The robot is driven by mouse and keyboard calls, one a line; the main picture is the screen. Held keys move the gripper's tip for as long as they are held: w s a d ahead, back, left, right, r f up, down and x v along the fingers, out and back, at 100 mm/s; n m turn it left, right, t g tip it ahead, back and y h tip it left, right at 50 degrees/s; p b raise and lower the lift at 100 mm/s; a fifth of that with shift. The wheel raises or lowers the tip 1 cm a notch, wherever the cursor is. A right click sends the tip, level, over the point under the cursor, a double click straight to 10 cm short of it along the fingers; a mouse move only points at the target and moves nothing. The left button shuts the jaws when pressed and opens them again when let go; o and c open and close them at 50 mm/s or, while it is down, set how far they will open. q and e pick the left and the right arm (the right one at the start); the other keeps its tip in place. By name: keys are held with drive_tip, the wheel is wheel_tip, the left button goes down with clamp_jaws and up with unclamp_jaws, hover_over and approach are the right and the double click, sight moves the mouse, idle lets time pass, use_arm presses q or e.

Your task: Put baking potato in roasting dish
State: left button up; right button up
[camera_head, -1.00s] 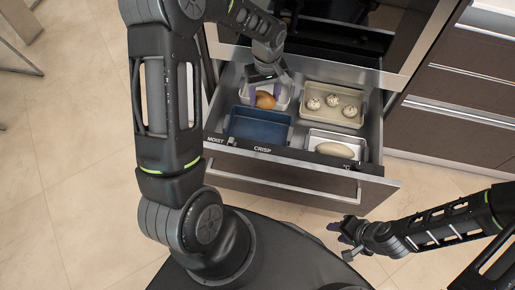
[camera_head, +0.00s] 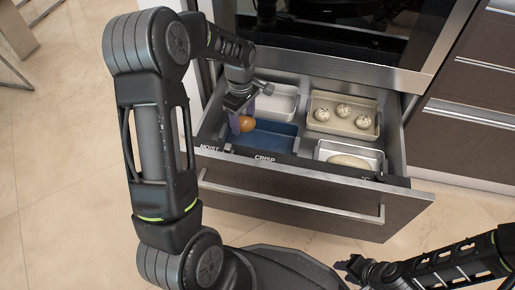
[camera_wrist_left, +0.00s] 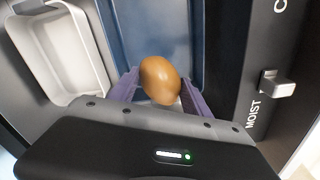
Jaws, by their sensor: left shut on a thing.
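The baking potato (camera_head: 248,124), brown and rounded, is between the purple fingers of my left gripper (camera_head: 242,122) over the left part of the blue roasting dish (camera_head: 275,136), in the open drawer. In the left wrist view the potato (camera_wrist_left: 160,80) sits between both fingertips (camera_wrist_left: 160,92), with the blue dish (camera_wrist_left: 150,28) behind and below it. The head view does not show clearly how high the potato is above the dish floor. My right gripper (camera_head: 352,267) is low at the front, away from the drawer; its fingers are too small to judge.
An empty white dish (camera_head: 285,103) is behind the blue one. A beige dish (camera_head: 318,124) with three speckled round items is at the back right. A metal tray (camera_head: 375,156) with a pale long item is at the front right. The drawer front (camera_head: 290,173) borders the near side.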

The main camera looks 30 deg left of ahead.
sight(244, 130)
use_arm(q)
wheel_tip(244, 130, down, 5)
drive_tip(key=shift+r+b, duration=0.1)
drive_tip(key=shift+b, duration=1)
drive_tip(key=shift+f+b, duration=1.05)
drive_tip(key=shift+f, duration=1.55)
drive_tip(key=shift+f, duration=0.1)
drive_tip(key=o, duration=1.5)
wheel_tip(244, 130, up, 12)
drive_tip(key=p, duration=0.5)
